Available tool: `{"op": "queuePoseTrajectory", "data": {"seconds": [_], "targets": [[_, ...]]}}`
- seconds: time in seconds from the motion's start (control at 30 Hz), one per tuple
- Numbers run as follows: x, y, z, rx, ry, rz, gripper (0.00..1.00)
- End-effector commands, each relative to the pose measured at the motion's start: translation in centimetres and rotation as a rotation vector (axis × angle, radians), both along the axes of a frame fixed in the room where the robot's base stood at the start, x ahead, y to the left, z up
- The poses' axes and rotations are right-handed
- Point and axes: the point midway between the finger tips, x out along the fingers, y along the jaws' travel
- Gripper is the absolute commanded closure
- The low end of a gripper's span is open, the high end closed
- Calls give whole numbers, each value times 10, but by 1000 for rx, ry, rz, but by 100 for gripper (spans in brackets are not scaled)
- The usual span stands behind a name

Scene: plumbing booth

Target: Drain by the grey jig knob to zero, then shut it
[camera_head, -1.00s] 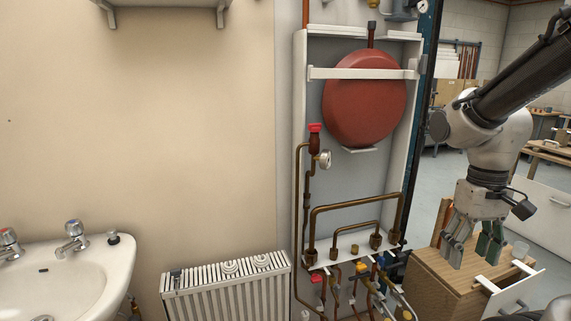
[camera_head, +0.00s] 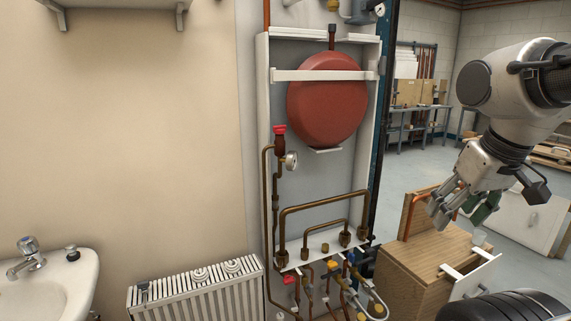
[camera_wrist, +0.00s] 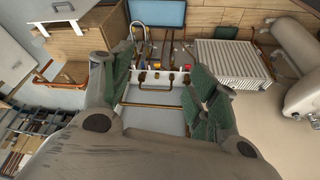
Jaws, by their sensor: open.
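The grey jig knob cannot be made out for certain in either view. The open-fronted white pipe cabinet (camera_head: 262,110) holds a red vessel (camera_head: 328,100), a small round gauge (camera_head: 291,159), a red-capped valve (camera_head: 280,135) and copper pipes (camera_head: 320,205). Small yellow and red valve handles sit under its lower shelf (camera_head: 300,258). My gripper (camera_head: 458,212) is open and empty, to the right of the cabinet and apart from it. In the wrist view the open fingers (camera_wrist: 155,85) frame the cabinet's lower shelf and pipes (camera_wrist: 158,88) at a distance.
A white radiator (camera_head: 195,290) and a washbasin (camera_head: 60,280) stand left of the pipe cabinet. A workbench (camera_head: 420,108) is far behind. Open floor (camera_head: 400,165) lies between.

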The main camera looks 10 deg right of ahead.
Motion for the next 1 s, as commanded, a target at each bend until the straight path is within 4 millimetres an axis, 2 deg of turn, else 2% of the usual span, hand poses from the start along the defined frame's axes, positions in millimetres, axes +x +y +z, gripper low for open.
{"op": "queuePoseTrajectory", "data": {"seconds": [0.03, 0.1, 0.27, 0.37, 0.67, 0.87, 1.0], "targets": [[0, 0, 0, 0, 0, 0, 52], [0, 0, 0, 0, 0, 0, 63], [1, 1, -3, 0, 16, 5, 63], [6, 3, -17, 0, 84, 13, 63], [38, 9, -92, -12, 461, 43, 63], [82, 14, -154, -29, 607, 66, 63], [119, 19, -213, -41, 646, 88, 63]]}}
